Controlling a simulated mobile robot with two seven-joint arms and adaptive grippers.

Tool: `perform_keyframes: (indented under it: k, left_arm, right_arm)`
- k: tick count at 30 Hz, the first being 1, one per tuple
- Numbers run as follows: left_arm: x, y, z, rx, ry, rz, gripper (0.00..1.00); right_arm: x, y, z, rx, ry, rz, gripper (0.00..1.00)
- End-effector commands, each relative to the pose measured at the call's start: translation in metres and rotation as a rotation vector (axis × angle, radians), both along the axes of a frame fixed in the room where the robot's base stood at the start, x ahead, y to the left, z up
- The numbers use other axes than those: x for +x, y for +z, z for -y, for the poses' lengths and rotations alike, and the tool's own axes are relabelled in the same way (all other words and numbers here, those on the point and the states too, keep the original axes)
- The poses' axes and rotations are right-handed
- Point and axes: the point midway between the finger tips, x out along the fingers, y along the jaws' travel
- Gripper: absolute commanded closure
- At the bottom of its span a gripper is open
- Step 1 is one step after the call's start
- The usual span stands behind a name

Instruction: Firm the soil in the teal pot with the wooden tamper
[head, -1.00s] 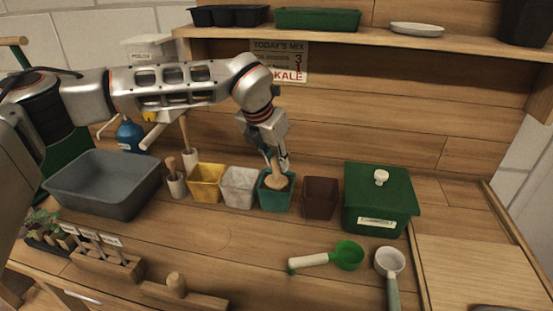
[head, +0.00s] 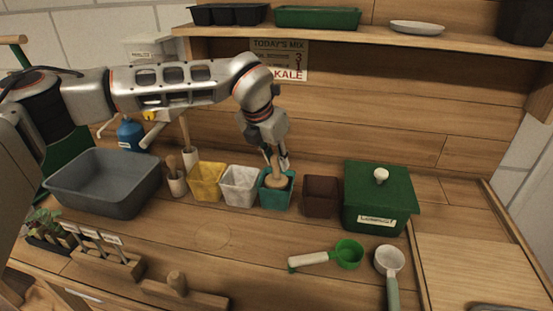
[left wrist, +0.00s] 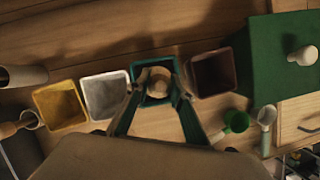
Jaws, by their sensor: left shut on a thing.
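The teal pot (head: 275,199) stands in the row of small pots, between the white pot and the brown pot. It also shows in the left wrist view (left wrist: 137,71). My left gripper (head: 280,162) is above it, fingers pointing down, shut on the wooden tamper (head: 276,180). The tamper's round head is at the pot's mouth, inside its rim. In the left wrist view the tamper (left wrist: 158,78) is seen from above between the fingers and covers much of the pot's inside. The soil under it is mostly hidden. My right gripper is not in view.
Yellow (head: 207,181), white (head: 239,186) and brown (head: 321,196) pots stand close beside it. A green lidded box (head: 378,205) is to the right, a grey tub (head: 104,184) to the left. A green scoop (head: 347,254) and a white scoop (head: 389,262) lie in front.

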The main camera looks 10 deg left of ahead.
Motion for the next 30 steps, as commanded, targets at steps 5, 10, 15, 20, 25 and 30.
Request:
perform_keyframes:
  k: [5, 10, 15, 20, 25, 30]
  left_arm:
    - [0.001, 0.017, 0.0, -0.002, -0.001, 0.005, 0.95]
    - [0.001, 0.028, 0.0, -0.002, -0.001, 0.005, 0.95]
    - [0.001, 0.039, 0.0, -0.001, -0.001, 0.005, 0.95]
    - [0.001, 0.049, 0.0, -0.001, 0.0, 0.006, 0.95]
    - [0.001, 0.059, 0.0, -0.001, 0.0, 0.006, 0.95]
    - [0.001, 0.07, 0.0, -0.002, -0.001, 0.006, 0.95]
  right_arm:
    - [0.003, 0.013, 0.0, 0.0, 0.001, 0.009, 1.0]
    - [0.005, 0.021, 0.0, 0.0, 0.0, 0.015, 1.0]
    - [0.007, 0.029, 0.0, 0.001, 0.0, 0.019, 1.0]
    - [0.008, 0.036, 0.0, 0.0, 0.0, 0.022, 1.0]
    - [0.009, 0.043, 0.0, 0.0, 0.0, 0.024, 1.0]
    - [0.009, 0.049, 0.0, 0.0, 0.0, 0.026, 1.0]
